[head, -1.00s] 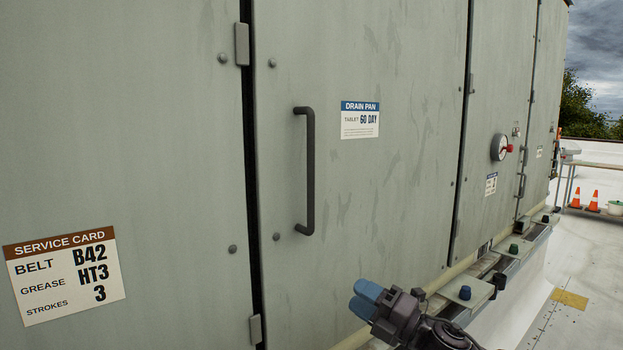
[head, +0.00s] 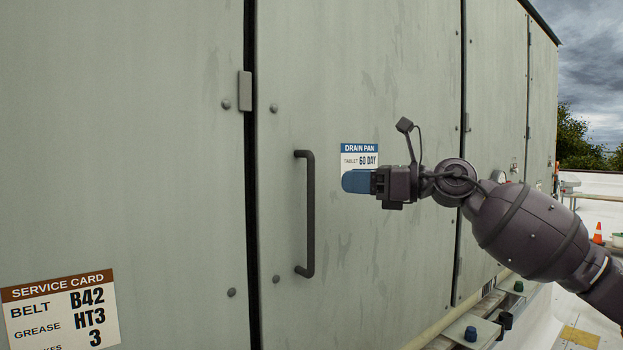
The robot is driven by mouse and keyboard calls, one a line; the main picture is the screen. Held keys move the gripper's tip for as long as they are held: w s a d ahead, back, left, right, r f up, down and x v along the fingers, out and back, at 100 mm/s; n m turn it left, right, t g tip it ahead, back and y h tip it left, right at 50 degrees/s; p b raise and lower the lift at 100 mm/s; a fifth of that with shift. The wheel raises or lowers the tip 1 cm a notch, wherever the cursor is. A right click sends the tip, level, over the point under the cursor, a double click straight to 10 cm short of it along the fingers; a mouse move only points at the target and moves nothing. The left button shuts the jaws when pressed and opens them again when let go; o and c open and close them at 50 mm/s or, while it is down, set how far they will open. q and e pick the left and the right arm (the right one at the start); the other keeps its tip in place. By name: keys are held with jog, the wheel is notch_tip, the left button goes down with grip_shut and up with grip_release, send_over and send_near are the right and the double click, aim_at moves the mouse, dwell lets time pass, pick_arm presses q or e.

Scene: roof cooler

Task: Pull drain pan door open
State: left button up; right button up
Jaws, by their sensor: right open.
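The drain pan door (head: 385,85) is a grey-green panel that sits shut in the cabinet wall. It has a dark vertical bar handle (head: 310,215) near its left edge. A white and blue drain pan label (head: 359,149) is on the door, partly hidden by my right gripper. My right gripper (head: 346,181) has blue fingertips pointing left and is open and empty. In the picture it is right of the handle, apart from it and at the height of its upper part. My left gripper is out of view.
A service card (head: 60,312) is on the panel to the left. A hinge (head: 245,84) sits at the dark seam between the panels. Blue and green capped fittings stand on the ledge below right. An orange cone (head: 597,233) stands on the pale roof far right.

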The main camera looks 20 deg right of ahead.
jog(key=x, duration=0.8)
jog(key=shift+w+a+p, duration=0.2)
jog(key=shift+a+p, duration=0.1)
jog(key=shift+p, duration=0.1)
grip_shut()
